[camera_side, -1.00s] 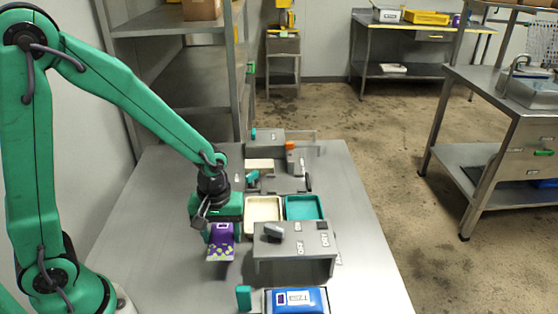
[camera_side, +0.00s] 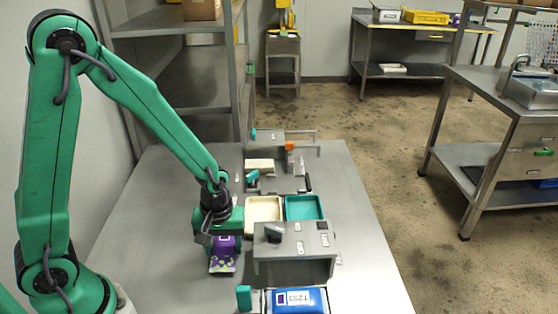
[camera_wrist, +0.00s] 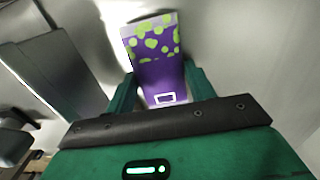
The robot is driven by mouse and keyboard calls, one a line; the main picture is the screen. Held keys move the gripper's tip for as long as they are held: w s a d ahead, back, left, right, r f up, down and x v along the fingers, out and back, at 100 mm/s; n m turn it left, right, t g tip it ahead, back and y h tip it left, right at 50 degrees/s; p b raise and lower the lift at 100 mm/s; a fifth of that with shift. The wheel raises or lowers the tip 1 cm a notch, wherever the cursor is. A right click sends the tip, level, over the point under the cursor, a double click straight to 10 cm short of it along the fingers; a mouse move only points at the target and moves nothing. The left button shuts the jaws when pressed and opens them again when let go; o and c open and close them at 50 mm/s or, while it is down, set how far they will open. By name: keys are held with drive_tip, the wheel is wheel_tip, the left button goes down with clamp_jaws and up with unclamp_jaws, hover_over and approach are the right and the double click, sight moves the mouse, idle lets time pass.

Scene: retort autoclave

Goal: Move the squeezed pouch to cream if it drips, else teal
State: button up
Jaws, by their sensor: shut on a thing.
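My gripper (camera_side: 220,240) is shut on a purple pouch (camera_side: 224,259) with yellow-green spots, left of the grey stand. In the wrist view the pouch (camera_wrist: 158,70) sticks out from between my fingers, spotted end away. I see no drops on it, but the side picture is small. I cannot tell whether its lower end touches the table. The cream tray (camera_side: 248,217) and the teal tray (camera_side: 320,213) lie side by side behind the stand, both looking empty.
A grey stand (camera_side: 290,257) with a small grey piece on top is just right of the pouch. A blue pouch (camera_side: 297,299) lies in a fixture with a teal handle at the front. Devices with teal and orange parts stand behind the trays. The table's left side is clear.

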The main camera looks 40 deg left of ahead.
sight(222, 247)
drive_tip(key=o, duration=1.1)
drive_tip(key=shift+f, duration=0.1)
drive_tip(key=shift+r, duration=0.2)
wheel_tip(222, 247, up, 12)
drive_tip(key=shift+r, duration=0.1)
idle(0.5)
drive_tip(key=s+a+r+m+t, duration=0.4)
drive_tip(key=s+r+m, duration=0.4)
drive_tip(key=r, duration=0.3)
drive_tip(key=shift+s+r+m+t, duration=0.35)
drive_tip(key=shift+m+t, duration=0.15)
drive_tip(key=shift+t, duration=0.3)
drive_tip(key=shift+o, duration=0.4)
drive_tip(key=shift+a, duration=0.1)
